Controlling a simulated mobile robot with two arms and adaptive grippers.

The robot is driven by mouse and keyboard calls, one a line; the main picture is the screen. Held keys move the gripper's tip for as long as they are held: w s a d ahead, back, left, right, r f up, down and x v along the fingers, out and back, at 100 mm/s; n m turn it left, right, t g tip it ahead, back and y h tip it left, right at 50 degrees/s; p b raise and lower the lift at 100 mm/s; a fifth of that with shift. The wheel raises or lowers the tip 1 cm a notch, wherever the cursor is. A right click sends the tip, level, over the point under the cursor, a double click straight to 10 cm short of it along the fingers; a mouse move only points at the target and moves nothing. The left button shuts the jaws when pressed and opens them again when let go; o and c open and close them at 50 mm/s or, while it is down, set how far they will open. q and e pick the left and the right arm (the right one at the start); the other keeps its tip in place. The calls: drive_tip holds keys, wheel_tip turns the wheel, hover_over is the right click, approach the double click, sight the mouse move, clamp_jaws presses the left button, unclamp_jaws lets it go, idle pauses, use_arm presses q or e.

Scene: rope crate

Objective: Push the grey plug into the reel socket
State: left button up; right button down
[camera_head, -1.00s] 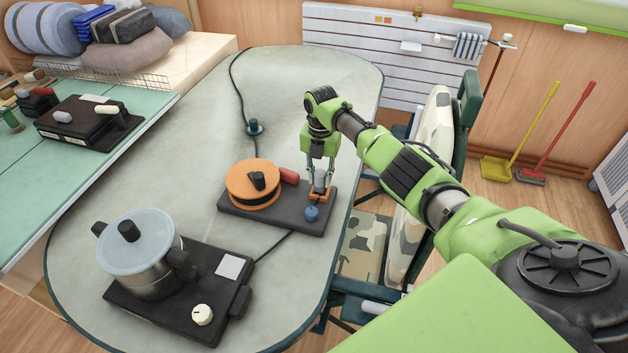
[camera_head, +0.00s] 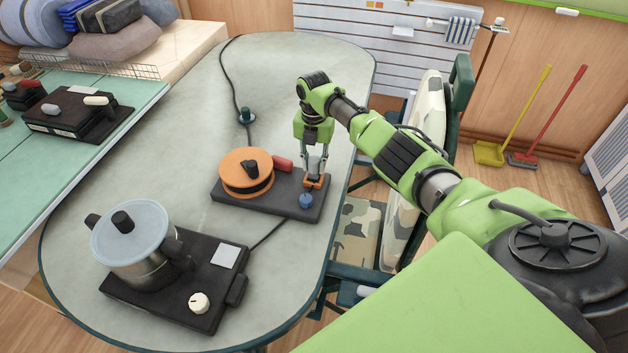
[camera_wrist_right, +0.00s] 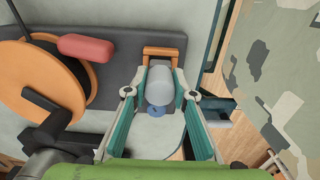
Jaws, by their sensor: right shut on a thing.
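The grey plug (camera_wrist_right: 159,85) is between the fingers of my right gripper (camera_wrist_right: 162,78), which is shut on it. In the head view the right gripper (camera_head: 314,158) points down over the right end of the reel's dark base (camera_head: 285,198). The orange socket frame (camera_head: 313,184) is right at the plug's lower end; in the wrist view the orange socket (camera_wrist_right: 160,51) shows just beyond the plug. I cannot tell how deep the plug sits. The orange reel (camera_head: 244,166) is on the left of the base. My left gripper is not in view.
A blue knob (camera_head: 306,201) sits in front of the socket, and a red part (camera_head: 282,163) lies behind. A pot (camera_head: 133,240) stands on a black hotplate (camera_head: 215,290) at front left. A camouflage chair (camera_head: 357,240) is beside the table's right edge.

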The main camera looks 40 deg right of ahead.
drive_tip(key=shift+f+b, duration=1.15)
drive_tip(key=shift+f, duration=0.25)
idle(1.2)
drive_tip(key=c, duration=1.6)
unclamp_jaws()
drive_tip(key=shift+r, duration=3.75)
